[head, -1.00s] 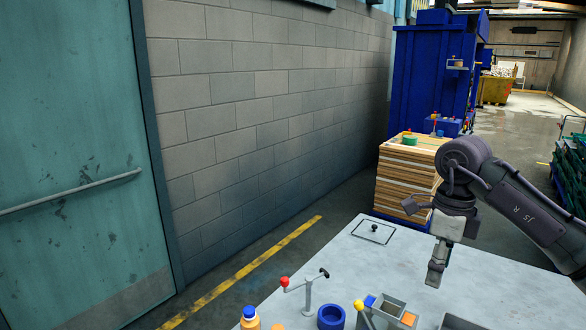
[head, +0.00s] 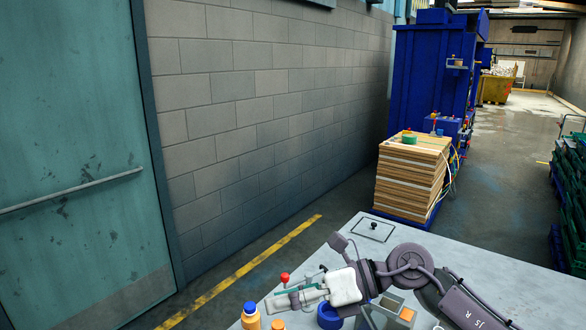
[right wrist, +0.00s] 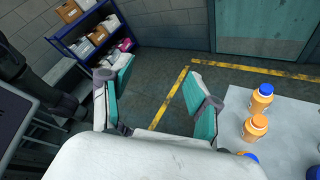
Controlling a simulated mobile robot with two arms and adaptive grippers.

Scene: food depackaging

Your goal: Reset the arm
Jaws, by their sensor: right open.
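My right arm reaches in from the right in the head view, low over the grey table (head: 480,255). Its right gripper (head: 295,298) points left above the table's front part, beside the orange bottles. In the right wrist view the two teal-padded fingers of the gripper (right wrist: 157,98) stand wide apart with nothing between them, and floor shows through the gap. An orange bottle with a blue cap (head: 250,317) stands just below and left of the fingers in the head view. My left gripper does not show.
A red-knobbed lever (head: 285,277) is partly hidden behind the gripper. A blue ring (head: 329,317) and a small bin (head: 399,309) lie under the arm. A square lid (head: 374,230) sits at the table's back. In the wrist view, a shelf with boxes (right wrist: 88,38) stands beyond.

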